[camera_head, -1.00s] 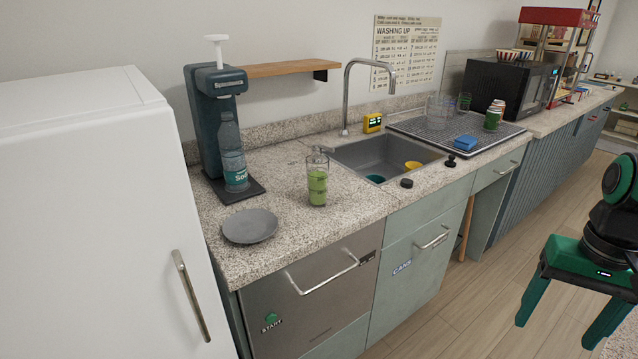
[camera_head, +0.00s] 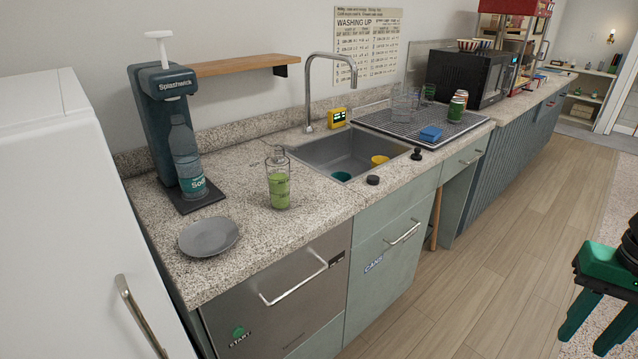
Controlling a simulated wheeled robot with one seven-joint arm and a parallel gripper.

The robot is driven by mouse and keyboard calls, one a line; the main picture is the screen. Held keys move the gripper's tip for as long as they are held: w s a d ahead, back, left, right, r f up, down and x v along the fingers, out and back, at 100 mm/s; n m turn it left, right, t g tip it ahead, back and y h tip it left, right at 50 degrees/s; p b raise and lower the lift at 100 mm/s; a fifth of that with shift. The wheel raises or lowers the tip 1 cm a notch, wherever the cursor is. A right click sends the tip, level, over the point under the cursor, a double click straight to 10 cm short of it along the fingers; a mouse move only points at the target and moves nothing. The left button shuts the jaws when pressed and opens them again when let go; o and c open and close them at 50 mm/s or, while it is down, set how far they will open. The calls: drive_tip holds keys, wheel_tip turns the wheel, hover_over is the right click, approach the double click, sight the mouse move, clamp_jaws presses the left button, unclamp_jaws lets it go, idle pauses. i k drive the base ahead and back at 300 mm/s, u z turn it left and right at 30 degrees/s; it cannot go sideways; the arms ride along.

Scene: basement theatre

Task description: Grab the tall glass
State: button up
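A tall clear vessel with green contents (camera_head: 278,184) stands upright on the speckled counter, left of the sink. Clear glasses (camera_head: 403,106) stand on the dark drying mat at the back, partly overlapping one another. I cannot tell for certain which one is the tall glass. My gripper (camera_head: 597,322) is at the lower right, over the floor and well away from the counter. Its two green fingers point down and are apart, with nothing seen between them.
A grey plate (camera_head: 209,237), a drinks machine with a bottle (camera_head: 186,158) and a sink (camera_head: 350,157) with a tall tap share the counter. The wooden floor (camera_head: 500,240) is clear.

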sight(278, 169)
drive_tip(key=z, duration=2.2)
drive_tip(key=k, duration=1.95)
drive_tip(key=u, duration=1.3)
drive_tip(key=i, duration=1.05)
drive_tip(key=z, duration=0.05)
